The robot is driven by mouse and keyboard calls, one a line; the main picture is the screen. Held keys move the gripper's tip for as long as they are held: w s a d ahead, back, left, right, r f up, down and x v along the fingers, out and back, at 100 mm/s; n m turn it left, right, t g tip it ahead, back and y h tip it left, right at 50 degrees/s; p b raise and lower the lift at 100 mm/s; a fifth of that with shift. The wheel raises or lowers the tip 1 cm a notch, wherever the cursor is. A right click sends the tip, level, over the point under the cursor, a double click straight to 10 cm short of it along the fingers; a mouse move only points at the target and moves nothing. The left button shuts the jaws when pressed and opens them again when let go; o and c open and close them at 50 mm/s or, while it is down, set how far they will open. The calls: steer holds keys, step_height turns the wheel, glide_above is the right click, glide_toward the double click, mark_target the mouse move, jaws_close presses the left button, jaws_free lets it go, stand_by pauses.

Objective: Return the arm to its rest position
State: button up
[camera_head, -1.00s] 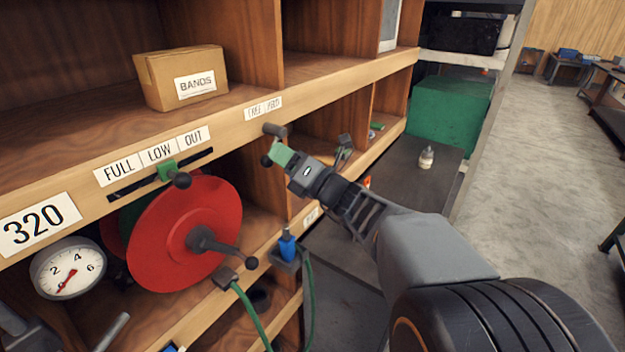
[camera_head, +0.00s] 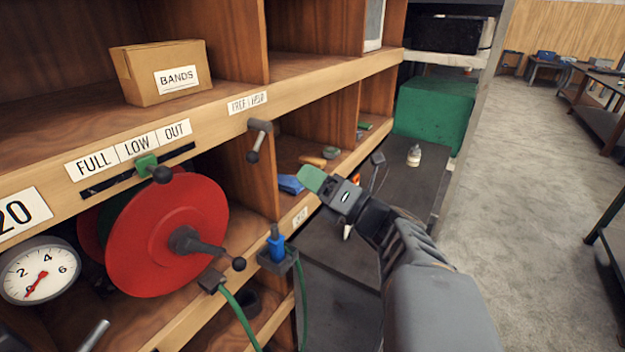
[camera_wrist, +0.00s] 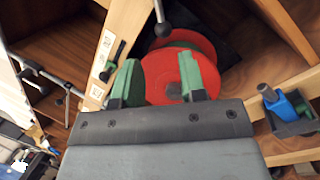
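My gripper (camera_head: 312,180) is in the right half of the head view, in front of the shelf's lower compartments and apart from the shelf front. In the wrist view my gripper (camera_wrist: 158,85) shows two green fingers spread wide, with nothing between them. The red reel (camera_head: 168,235) is seen beyond the gap between the fingers in the wrist view (camera_wrist: 168,72). A dark lever with a ball end (camera_head: 258,140) hangs from the shelf rail under a small label, left of my gripper and not touched by it.
A box marked BANDS (camera_head: 160,72) stands on the upper shelf. A slider with a green block (camera_head: 147,166) sits under FULL, LOW and OUT labels. A gauge (camera_head: 40,270) is at lower left. A blue nozzle (camera_head: 276,243) stands in a holder below my gripper. Open floor (camera_head: 530,200) lies right.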

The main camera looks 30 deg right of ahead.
stand_by(0.3)
steer(key=s+a+f+n+g+h, duration=0.1)
steer(key=s+f+n+g+h, duration=0.55)
steer(key=n, duration=1.05)
steer(key=s+a+f+n+g+h, duration=0.1)
steer(key=a+f+n+g+h, duration=0.15)
steer(key=f+n+g, duration=0.9)
steer(key=shift+a+r+n+t+h, duration=0.25)
steer(key=shift+a+n+t, duration=0.35)
steer(key=shift+n, duration=1.2)
steer(key=shift+a+r+n+t+h, duration=0.1)
steer(key=shift+a+n+t+h, duration=0.2)
steer(key=shift+n+t, duration=1.05)
steer(key=shift+a+r+n+t+h, duration=0.2)
steer(key=shift+a+n, duration=0.3)
steer(key=shift+n, duration=1.8)
